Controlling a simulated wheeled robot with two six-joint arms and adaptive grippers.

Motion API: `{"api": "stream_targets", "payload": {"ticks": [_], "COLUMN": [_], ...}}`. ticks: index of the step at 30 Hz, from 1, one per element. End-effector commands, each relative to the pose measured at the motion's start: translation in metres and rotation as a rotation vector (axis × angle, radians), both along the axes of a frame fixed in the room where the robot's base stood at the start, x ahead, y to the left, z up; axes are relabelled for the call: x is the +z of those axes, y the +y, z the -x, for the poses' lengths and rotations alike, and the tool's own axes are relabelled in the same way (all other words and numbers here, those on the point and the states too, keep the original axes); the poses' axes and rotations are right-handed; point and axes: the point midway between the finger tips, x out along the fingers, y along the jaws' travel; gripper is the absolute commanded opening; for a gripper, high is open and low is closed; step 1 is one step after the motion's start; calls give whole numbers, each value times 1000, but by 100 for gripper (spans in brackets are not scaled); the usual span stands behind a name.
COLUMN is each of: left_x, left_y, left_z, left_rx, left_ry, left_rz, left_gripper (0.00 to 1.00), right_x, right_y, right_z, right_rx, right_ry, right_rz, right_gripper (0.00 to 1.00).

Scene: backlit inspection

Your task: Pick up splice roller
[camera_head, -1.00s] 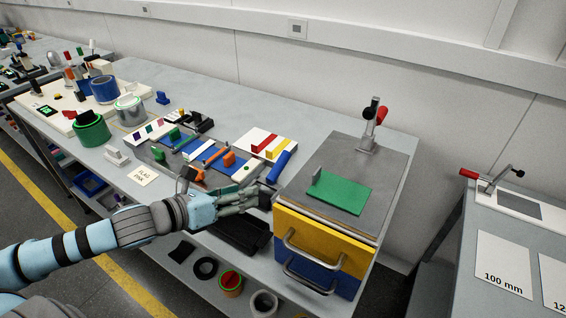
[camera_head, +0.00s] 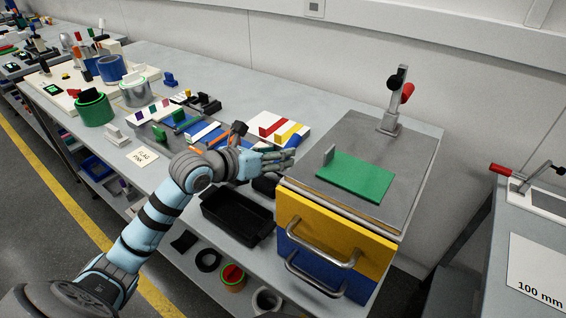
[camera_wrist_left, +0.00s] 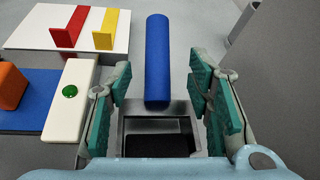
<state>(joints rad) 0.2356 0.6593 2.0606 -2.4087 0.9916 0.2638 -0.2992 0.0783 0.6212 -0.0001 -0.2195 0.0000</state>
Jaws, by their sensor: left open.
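A blue roller (camera_wrist_left: 158,62), which looks like the splice roller, lies lengthwise ahead in the left wrist view. Its near end overlaps a grey metal frame with a dark opening (camera_wrist_left: 157,142). My left gripper (camera_wrist_left: 160,85) is open, with green-padded fingers on either side of the line of the roller's near end; nothing is held. My right gripper is not in view.
A white board with red and yellow strips (camera_head: 279,128) is beyond the hand. The yellow and blue drawer unit (camera_head: 330,228) with a green plate (camera_head: 355,177) stands close to its right.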

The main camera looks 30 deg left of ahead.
Motion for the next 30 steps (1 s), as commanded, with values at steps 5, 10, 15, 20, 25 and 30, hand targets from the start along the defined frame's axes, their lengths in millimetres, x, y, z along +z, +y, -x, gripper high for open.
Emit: {"api": "stream_targets", "payload": {"ticks": [5,10,15,20,25,30], "left_x": [-20,-23,-23,-23,-23,-22], "left_y": [-8,-10,-10,-10,-10,-10], "left_z": [-29,-39,-38,-38,-38,-38], "left_rx": [1,0,1,1,1,1], "left_ry": [-1,0,0,0,-1,-1], "left_rz": [7,1,0,0,1,1], "left_gripper": [46,46,38,13,0,0], "right_x": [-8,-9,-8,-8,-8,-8], "right_y": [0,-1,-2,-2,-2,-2], "right_z": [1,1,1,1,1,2], "right_rx": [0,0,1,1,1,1], "right_ry": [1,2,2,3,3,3], "right_rz": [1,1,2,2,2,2], "right_gripper": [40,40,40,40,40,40]}}
